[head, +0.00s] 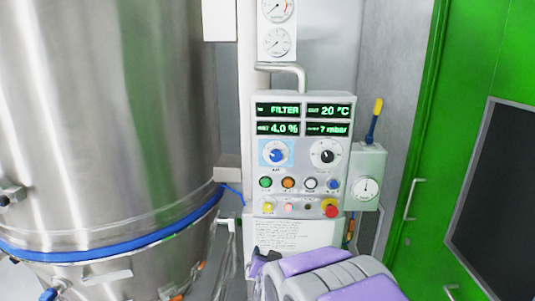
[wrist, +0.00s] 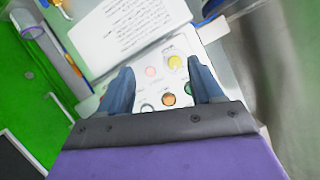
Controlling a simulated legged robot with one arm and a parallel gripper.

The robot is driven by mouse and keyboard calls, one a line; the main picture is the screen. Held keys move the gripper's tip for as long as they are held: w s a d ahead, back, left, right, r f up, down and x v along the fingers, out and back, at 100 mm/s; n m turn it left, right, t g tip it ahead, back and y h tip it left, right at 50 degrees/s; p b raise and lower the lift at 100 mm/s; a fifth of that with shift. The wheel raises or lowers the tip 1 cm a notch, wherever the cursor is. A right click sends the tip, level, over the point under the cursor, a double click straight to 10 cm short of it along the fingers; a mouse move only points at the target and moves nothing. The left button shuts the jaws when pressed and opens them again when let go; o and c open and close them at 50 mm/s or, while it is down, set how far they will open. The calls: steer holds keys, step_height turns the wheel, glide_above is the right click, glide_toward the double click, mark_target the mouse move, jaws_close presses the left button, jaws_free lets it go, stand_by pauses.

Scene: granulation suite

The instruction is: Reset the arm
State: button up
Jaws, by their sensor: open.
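My gripper (wrist: 158,88) is open in the wrist view, with two dark blue fingers apart and nothing seen between them but the control panel beyond. The panel shows upside down there, with a yellow button (wrist: 175,62) and an orange button (wrist: 169,99) in the gap. I cannot tell whether the fingertips touch the panel. In the head view my purple and grey arm (head: 330,275) is low in the middle, below the control panel (head: 303,118). The gripper's fingers are not clear in that view.
A large steel vessel (head: 110,110) with a blue band (head: 120,243) fills the left. A green door (head: 450,100) with a handle stands at the right. A small gauge box (head: 367,165) with a yellow-tipped lever (head: 375,115) is beside the panel. Gauges (head: 277,42) hang above.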

steer(key=s+d+n+g, duration=0.1)
steer(key=s+d+g, duration=0.3)
steer(key=s, duration=1.1)
steer(key=s+d+r+n+g, duration=0.1)
steer(key=s+d+g, duration=0.4)
steer(key=s, duration=1)
steer(key=s+d+n+g+h, duration=0.1)
steer(key=s+d+g, duration=0.4)
steer(key=s, duration=0.9)
steer(key=shift+s+d+r+n+g, duration=0.15)
steer(key=shift+s+r+n+g, duration=0.2)
steer(key=shift+g, duration=0.45)
steer(key=shift+f, duration=0.1)
